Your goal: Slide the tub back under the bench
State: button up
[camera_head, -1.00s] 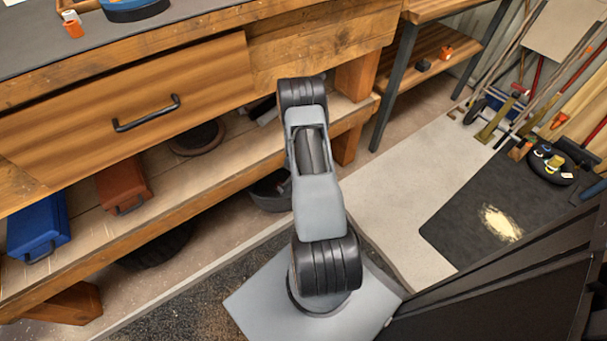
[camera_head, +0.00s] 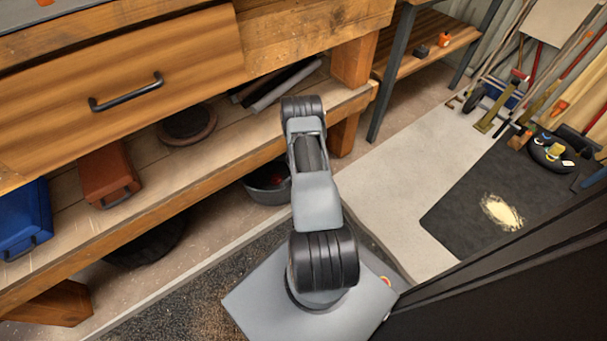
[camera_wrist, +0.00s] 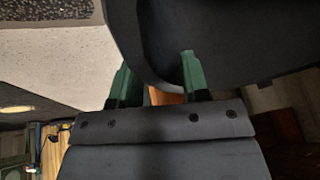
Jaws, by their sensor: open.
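The tub (camera_head: 263,191) is a dark grey round vessel on the floor by the bench's front edge, below its low shelf. My arm hides its right part, and something small and red shows inside it. In the wrist view a large dark curved wall, apparently the tub (camera_wrist: 235,40), fills the upper right. My gripper (camera_wrist: 157,62) is open, with two green fingers. The right finger overlaps the dark wall and the left lies outside its edge; I cannot tell whether they touch it. My gripper is hidden behind my arm in the head view. The wooden bench (camera_head: 150,235) runs along the left.
The bench's low shelf holds a blue case (camera_head: 22,225), a red-brown case (camera_head: 108,175) and a round dark item (camera_head: 187,122). A dark round thing (camera_head: 150,243) lies under the shelf. Pale floor (camera_head: 400,180) is clear at right, before a black mat (camera_head: 465,215).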

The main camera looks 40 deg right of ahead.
jog(key=shift+x, duration=0.75)
grip_shut()
dwell(1.1)
